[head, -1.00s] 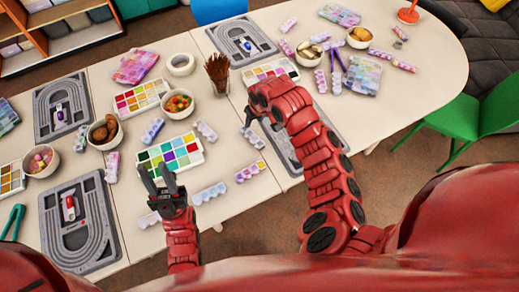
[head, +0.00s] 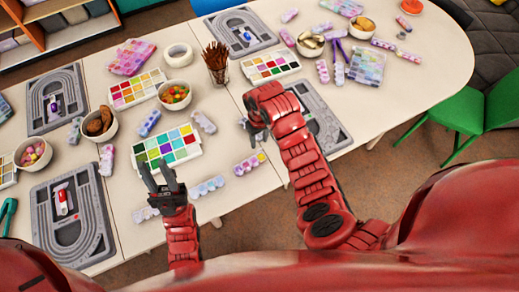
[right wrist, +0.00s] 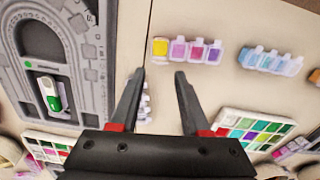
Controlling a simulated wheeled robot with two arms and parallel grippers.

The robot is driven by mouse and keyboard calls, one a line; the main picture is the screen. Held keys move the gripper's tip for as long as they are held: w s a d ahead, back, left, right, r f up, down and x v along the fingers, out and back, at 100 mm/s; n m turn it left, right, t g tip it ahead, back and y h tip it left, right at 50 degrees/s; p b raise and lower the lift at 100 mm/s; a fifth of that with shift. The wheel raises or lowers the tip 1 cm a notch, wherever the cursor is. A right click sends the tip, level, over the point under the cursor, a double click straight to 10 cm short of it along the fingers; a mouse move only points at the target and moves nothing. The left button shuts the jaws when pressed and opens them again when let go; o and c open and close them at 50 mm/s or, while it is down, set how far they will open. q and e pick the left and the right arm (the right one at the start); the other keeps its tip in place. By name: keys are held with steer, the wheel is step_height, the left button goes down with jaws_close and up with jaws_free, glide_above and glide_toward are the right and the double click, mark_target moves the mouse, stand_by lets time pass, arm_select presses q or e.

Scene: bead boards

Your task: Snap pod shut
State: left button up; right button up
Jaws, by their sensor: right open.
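A strip-shaped pod (right wrist: 188,50) lies flat on the table, with one yellow cell at its left end and pink to purple cells beside it. In the head view this pod (head: 249,164) lies near the table's front edge, below my right gripper (head: 250,128). In the right wrist view my right gripper (right wrist: 160,75) is open and empty, its fingertips just short of the pod, apart from it. I cannot tell whether every lid is closed; the yellow cell looks different from the others. My left gripper (head: 157,176) is open and empty, over the table beside another pale pod (head: 207,187).
A grey bead board (right wrist: 85,100) with a green and white item lies left of the gripper. A blue-lilac pod (right wrist: 270,61) lies to the right. A palette (head: 167,148), bowls (head: 174,96) and a cup of sticks (head: 216,62) stand around. Bare table surrounds the pod.

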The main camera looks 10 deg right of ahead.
mark_target(259, 151)
steer(key=shift+f+p, duration=0.45)
steer(key=shift+f, duration=1.65)
jaws_close()
